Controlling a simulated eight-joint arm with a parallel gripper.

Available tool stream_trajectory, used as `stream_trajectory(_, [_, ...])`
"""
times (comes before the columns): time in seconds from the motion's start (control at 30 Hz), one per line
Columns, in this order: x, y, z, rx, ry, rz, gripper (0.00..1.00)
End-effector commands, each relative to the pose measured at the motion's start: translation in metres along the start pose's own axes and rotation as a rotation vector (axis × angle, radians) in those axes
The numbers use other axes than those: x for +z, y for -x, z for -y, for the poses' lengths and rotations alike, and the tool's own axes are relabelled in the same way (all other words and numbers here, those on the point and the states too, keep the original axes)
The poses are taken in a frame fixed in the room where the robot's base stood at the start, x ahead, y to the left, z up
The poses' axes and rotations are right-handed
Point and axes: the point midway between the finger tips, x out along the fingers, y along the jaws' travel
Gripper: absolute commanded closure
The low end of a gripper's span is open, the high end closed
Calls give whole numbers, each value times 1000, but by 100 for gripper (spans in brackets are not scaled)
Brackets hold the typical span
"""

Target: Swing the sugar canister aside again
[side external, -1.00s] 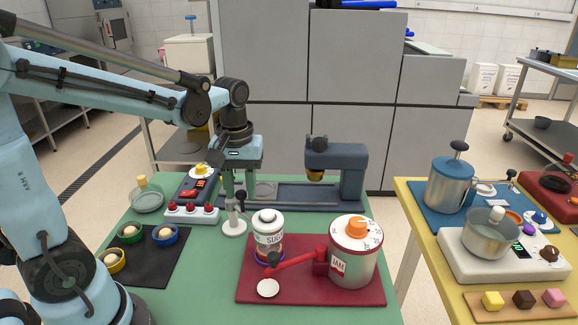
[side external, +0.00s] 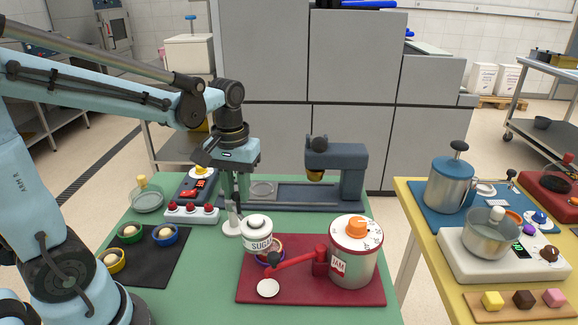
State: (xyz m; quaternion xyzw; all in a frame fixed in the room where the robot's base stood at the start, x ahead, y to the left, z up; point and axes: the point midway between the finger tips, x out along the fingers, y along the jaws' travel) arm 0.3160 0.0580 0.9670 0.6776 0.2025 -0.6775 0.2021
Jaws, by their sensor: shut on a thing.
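The sugar canister (side external: 257,238) is white with a "SUGAR" label and a dark knob on its lid. It is beside a white round-based post (side external: 233,226), left of and partly over a purple-rimmed ring (side external: 270,256) on the red mat (side external: 330,295). The ring's opening partly shows. My gripper (side external: 236,203) points down at the upright grey handle (side external: 231,212) on the post and is shut on it. The fingertips are small here, so the exact contact is hard to see.
A jam pot (side external: 353,262) with an orange knob and a red lever (side external: 300,261) stand close on the right. A dark press (side external: 340,172) is behind. A red-buttoned panel (side external: 190,212) and coloured bowls (side external: 166,235) lie left. Green table in front is clear.

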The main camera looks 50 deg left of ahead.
Motion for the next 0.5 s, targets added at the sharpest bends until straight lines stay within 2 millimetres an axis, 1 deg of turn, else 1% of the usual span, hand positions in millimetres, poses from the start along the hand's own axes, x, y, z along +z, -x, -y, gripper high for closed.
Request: stream_trajectory(0.5, [12,0,19,1,-479,1,100])
